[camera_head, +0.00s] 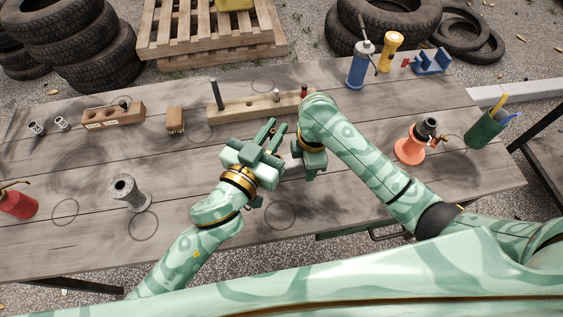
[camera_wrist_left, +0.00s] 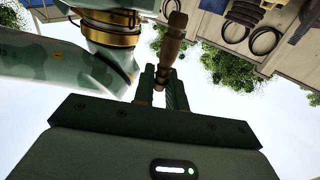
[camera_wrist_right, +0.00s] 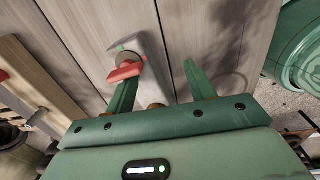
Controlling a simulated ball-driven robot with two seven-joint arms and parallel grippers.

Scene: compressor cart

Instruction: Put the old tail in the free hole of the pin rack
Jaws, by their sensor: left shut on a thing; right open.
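The pin rack (camera_head: 250,107) is a pale wooden block at the back middle of the table. A tall dark pin (camera_head: 216,94) stands at its left end and a red-topped pin (camera_head: 304,91) at its right. My left gripper (camera_head: 273,134) is in front of the rack. In the left wrist view it is shut on a brownish, elongated piece (camera_wrist_left: 172,42), apparently the old tail. My right gripper (camera_wrist_right: 160,73) is open beside a grey block with a red part (camera_wrist_right: 125,72). In the head view my right arm partly hides this spot.
A wooden brush (camera_head: 175,121) and a brown block with holes (camera_head: 113,115) lie left of the rack. A grey spool-like part (camera_head: 128,193) stands front left. A blue pump bottle (camera_head: 359,66), an orange-based part (camera_head: 411,147) and a green cup (camera_head: 483,131) are right.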

